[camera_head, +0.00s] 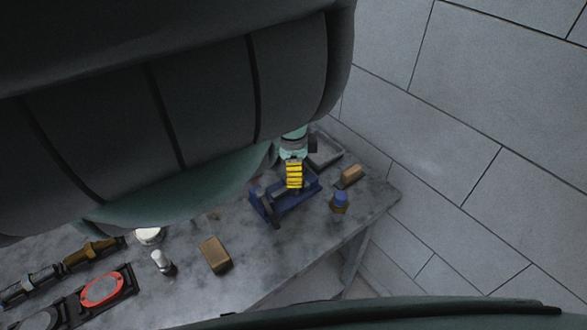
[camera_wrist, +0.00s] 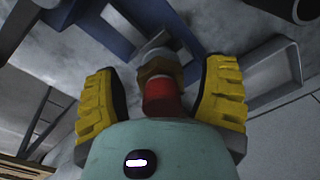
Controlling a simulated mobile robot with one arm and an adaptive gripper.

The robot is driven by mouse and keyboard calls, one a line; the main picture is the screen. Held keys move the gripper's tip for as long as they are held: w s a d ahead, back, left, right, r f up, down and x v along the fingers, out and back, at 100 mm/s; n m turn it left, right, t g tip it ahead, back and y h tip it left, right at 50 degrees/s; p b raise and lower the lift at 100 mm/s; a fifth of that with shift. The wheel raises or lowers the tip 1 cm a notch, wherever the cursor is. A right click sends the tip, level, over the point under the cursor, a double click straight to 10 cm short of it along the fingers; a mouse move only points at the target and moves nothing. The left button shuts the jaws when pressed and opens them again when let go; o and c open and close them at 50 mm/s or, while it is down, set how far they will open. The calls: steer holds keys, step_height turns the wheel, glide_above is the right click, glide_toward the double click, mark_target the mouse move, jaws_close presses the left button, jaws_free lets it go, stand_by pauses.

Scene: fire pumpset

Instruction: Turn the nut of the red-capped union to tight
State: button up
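In the wrist view, the red cap (camera_wrist: 163,97) of the union lies between the two yellow fingers of my gripper (camera_wrist: 163,72). The brass-coloured hex nut (camera_wrist: 159,69) is just beyond the red cap, with a grey metal part beyond that. Gaps show on both sides, so the fingers are open and apart from the union. In the head view, my gripper (camera_head: 294,174) is over the blue vise-like holder (camera_head: 286,203) on the bench. The union is hidden there by my gripper. The blue holder also shows in the wrist view (camera_wrist: 105,32).
A blue-capped brass fitting (camera_head: 340,202) stands right of the holder on the grey bench (camera_head: 245,278). A tan block (camera_head: 351,174) and a grey tray (camera_head: 325,150) are behind. Another tan block (camera_head: 215,253) and a white-topped piece (camera_head: 162,261) lie left. Walls rise behind the bench.

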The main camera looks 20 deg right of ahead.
steer(key=shift+r, duration=0.1)
step_height(320, 180, up, 4)
steer(key=shift+w+r, duration=0.15)
steer(key=shift+r, duration=1.5)
